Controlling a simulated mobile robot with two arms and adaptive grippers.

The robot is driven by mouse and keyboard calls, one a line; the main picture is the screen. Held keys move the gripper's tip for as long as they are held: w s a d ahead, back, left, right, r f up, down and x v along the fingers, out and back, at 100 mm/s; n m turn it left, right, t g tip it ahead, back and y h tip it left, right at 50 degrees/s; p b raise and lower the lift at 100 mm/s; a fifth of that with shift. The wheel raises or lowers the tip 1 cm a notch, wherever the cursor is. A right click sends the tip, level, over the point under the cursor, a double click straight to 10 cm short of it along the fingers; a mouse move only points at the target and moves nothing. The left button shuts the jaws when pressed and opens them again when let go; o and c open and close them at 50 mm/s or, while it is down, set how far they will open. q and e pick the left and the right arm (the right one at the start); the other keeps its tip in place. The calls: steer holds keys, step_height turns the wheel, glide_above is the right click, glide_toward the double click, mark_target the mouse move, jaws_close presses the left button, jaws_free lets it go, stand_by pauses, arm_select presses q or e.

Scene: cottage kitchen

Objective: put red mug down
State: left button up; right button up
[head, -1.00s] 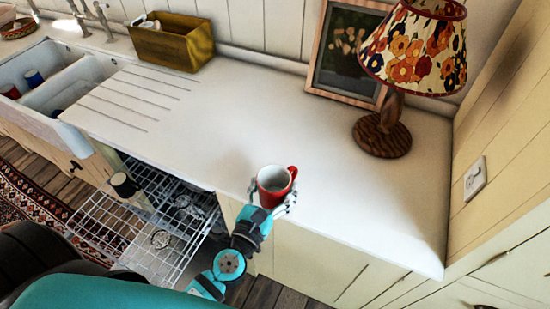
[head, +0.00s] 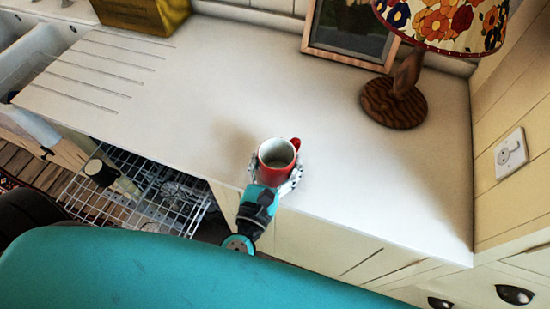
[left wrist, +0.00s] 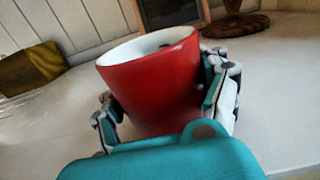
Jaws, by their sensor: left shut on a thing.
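The red mug (head: 277,163), white inside, is upright at the front edge of the white counter (head: 220,110) in the head view. My left gripper (head: 278,182) is shut on it, with the fingers on either side of its body. The mug's handle points to the back right. In the left wrist view the mug (left wrist: 155,85) fills the middle between the two fingers (left wrist: 165,108). Its base is hidden there, so I cannot tell whether it touches the counter. My right gripper is not in view.
A lamp with a wooden base (head: 394,103) and a picture frame (head: 352,30) stand at the back right. A yellow-brown box (head: 140,14) is at the back left, beside the drainer grooves. An open dishwasher rack (head: 130,195) is below left. The counter around the mug is clear.

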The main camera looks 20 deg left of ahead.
mark_target(274, 180)
arm_select(q)
steer(key=shift+s+d+r, duration=0.1)
steer(key=shift+s+d, duration=0.3)
steer(key=o, duration=1.3)
steer(key=shift+w+a+f, duration=0.1)
steer(key=shift+f, duration=0.1)
steer(key=shift+o, duration=1)
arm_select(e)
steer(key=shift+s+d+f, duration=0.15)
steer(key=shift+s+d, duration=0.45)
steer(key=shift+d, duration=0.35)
